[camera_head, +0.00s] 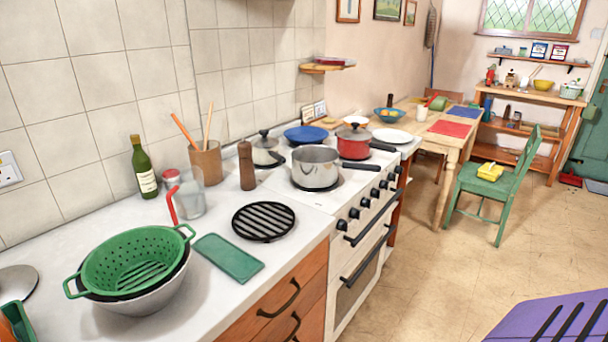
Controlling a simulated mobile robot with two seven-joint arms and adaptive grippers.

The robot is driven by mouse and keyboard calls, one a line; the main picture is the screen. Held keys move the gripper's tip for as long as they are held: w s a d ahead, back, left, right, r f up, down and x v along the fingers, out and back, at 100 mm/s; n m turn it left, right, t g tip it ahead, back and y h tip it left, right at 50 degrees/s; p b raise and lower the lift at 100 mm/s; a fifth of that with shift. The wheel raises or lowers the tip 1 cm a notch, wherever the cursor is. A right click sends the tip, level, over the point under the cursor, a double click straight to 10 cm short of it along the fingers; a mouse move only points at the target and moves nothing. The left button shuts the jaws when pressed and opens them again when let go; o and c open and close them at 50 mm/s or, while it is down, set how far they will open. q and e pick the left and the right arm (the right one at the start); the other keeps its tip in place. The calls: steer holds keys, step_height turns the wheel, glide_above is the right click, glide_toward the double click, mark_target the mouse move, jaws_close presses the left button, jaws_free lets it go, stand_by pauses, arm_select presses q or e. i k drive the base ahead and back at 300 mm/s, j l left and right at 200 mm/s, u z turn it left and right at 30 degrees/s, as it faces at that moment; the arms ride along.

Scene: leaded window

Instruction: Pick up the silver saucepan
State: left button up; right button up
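The silver saucepan (314,162) stands upright on a front burner of the white cooker, near the middle of the view. It has no lid, and its black handle points right, toward the cooker's front edge. Its inside is partly visible and looks empty. Neither of my grippers is in view.
A green colander (134,261) and a black trivet (263,221) are on the left counter. The floor (440,265) before the cooker is clear.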

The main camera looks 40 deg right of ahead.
mark_target(314, 166)
steer(key=j+z, duration=0.15)
steer(key=z, duration=0.2)
steer(key=j+z, duration=0.2)
steer(key=z, duration=0.15)
steer(key=j+z, duration=0.15)
steer(key=z, duration=0.25)
